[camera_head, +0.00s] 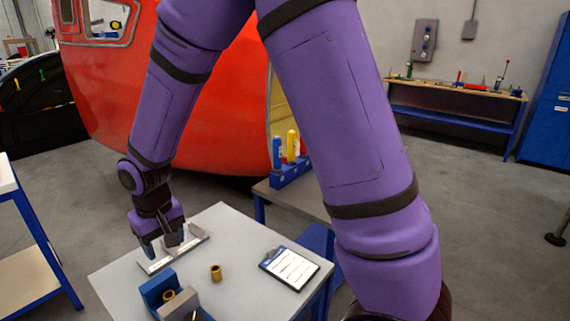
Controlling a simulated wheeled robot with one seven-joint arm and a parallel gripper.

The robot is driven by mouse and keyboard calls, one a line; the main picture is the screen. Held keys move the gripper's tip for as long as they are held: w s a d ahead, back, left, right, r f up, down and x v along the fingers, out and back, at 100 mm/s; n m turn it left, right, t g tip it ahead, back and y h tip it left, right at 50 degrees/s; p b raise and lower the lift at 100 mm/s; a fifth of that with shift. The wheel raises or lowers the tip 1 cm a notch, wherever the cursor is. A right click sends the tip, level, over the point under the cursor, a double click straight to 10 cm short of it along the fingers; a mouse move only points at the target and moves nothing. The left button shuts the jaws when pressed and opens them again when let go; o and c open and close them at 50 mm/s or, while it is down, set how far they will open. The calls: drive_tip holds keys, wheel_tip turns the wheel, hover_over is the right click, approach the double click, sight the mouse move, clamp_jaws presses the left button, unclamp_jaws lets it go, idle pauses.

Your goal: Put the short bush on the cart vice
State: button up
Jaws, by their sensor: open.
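A small brass bush (216,272) stands upright on the grey cart top (229,229). The blue cart vice (158,284) is at the near left of the top, and another brass ring-shaped piece (168,295) shows between its jaws. I cannot tell for sure which brass piece is the short bush. My gripper (160,248) points down, open, over a pale flat tray (190,250) at the left of the cart top, behind the vice and apart from the standing bush. What lies between its fingers is hidden or too small to tell.
A clipboard (289,268) lies at the right of the cart top. Behind stands a blue rack (291,171) with blue, yellow and red bottles on a second table. A blue-framed cart (40,240) is at the left. The big red nosecone (110,100) rises behind.

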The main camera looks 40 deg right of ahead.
drive_tip(key=s+d+r+m+t, duration=0.1)
drive_tip(key=s+d+r+t, duration=0.1)
drive_tip(key=s+d+r, duration=0.65)
drive_tip(key=s+d+r+t, duration=0.1)
drive_tip(key=s+d+r, duration=0.45)
drive_tip(key=r, duration=0.65)
drive_tip(key=s+d+r+m+t, duration=0.1)
drive_tip(key=s+d, duration=0.3)
drive_tip(key=s, duration=0.5)
drive_tip(key=shift+r+t, duration=0.3)
drive_tip(key=shift+r, duration=0.4)
